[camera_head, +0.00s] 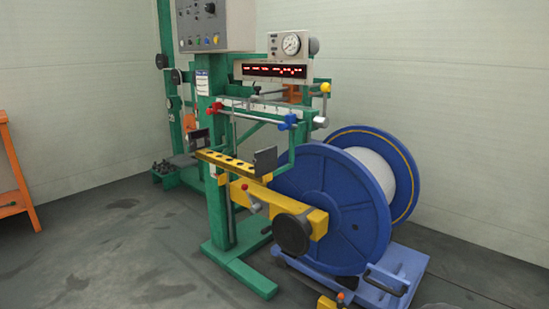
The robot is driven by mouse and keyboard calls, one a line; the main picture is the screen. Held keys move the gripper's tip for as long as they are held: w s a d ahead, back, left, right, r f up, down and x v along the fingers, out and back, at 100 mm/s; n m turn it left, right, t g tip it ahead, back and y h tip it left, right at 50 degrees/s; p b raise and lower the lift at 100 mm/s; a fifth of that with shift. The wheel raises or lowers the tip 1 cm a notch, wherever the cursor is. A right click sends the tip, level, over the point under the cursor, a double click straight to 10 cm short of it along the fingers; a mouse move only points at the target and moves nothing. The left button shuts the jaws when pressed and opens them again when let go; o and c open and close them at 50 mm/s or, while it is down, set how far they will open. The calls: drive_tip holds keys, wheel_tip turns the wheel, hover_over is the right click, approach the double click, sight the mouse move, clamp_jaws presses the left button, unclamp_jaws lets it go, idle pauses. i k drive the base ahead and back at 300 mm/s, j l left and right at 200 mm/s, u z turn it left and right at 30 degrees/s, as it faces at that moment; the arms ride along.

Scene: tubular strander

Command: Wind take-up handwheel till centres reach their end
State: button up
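A dark round wheel (293,234), which looks like the take-up handwheel, sits at the right end of a yellow arm (268,203) on the green machine. It is in front of the blue reel's near flange (318,215). The reel carries pale wound material (372,174) between its two blue flanges. The centres that hold the reel are hidden behind the near flange and the yellow arm, so I cannot tell how far they are in. My gripper is not in view.
The reel stands over a blue base or cradle (405,262). A small red-knobbed lever (248,188) is on the yellow arm. A green foot (240,268) juts forward on the floor. An orange stand (14,170) is at far left. The floor at front left (110,265) is clear.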

sight(290, 234)
drive_tip(key=i+u, duration=0.45)
drive_tip(key=i, duration=0.55)
